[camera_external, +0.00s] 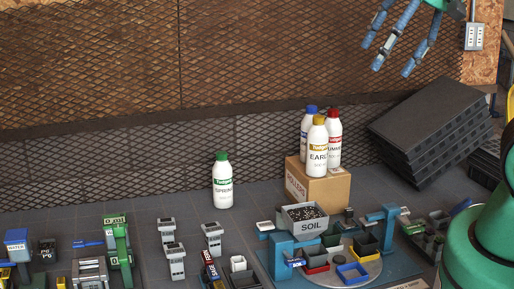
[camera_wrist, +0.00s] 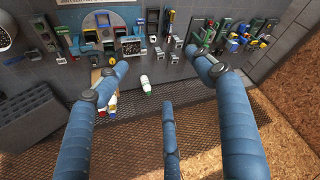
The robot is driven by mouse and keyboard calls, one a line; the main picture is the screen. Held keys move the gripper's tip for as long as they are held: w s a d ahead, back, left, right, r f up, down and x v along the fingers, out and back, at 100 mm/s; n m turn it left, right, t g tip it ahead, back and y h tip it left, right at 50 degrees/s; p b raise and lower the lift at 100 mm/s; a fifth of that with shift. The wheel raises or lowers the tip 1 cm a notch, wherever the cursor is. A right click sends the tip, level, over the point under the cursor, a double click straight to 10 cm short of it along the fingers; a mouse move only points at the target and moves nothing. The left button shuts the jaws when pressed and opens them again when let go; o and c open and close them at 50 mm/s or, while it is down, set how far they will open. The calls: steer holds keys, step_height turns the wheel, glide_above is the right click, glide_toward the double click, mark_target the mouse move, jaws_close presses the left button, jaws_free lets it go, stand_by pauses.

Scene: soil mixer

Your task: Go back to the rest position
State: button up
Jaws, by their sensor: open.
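My gripper (camera_external: 405,38) is high at the top right of the external view, in front of the wooden back wall. Its blue fingers are spread apart and hold nothing. In the wrist view the open fingers (camera_wrist: 160,80) reach over the work surface, well away from it. A white bottle with a green cap (camera_external: 222,182) stands alone on the table; it also shows between the fingers in the wrist view (camera_wrist: 146,85). The soil mixer has a grey soil tray (camera_external: 309,225) with dark soil, between blue supports, above a round plate with coloured pots.
Bottles with blue, yellow and red caps (camera_external: 318,145) stand on a cardboard box (camera_external: 318,188). A stack of black trays (camera_external: 432,125) leans at the right. Small grey devices (camera_external: 174,260) and a green machine (camera_external: 117,243) stand at the front left. The air around my gripper is clear.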

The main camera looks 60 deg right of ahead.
step_height(320, 180, down, 8)
steer(key=b, duration=0.8)
steer(key=shift+f, duration=0.25)
steer(key=shift+b, duration=0.3)
step_height(320, 180, down, 12)
steer(key=b, duration=1.2)
